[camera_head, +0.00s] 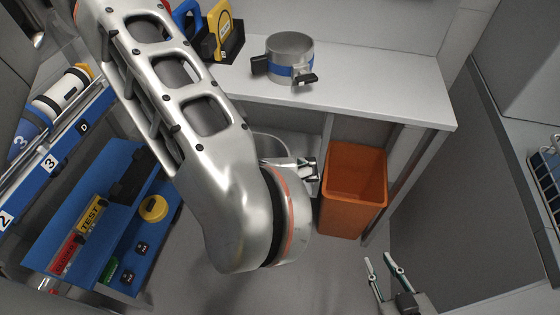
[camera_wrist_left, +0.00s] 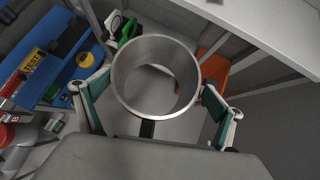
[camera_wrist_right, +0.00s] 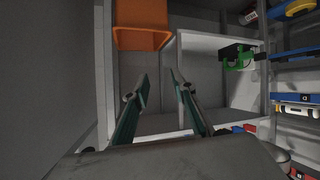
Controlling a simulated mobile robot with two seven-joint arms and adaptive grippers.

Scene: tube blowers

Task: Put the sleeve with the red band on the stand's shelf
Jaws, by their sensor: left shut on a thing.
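A metal sleeve (camera_wrist_left: 187,65) is held between the fingers of my left gripper (camera_wrist_left: 156,82); it is an open ring, and a trace of red shows low on its near outer side. In the head view my left arm hides most of this sleeve (camera_head: 270,146) and of the left gripper, with one finger part showing. The sleeve is off any surface as far as I can see. My right gripper (camera_head: 385,272) is open and empty at the lower right; its spread fingers also show in the right wrist view (camera_wrist_right: 158,88). I cannot tell which surface is the stand's shelf.
A sleeve with a blue band (camera_head: 290,57) and dark side handles stands on the grey worktop (camera_head: 385,88). An orange bin (camera_head: 353,190) is below it. A blue rack (camera_head: 85,215) with labelled places is at the left. The floor between bin and right wall is clear.

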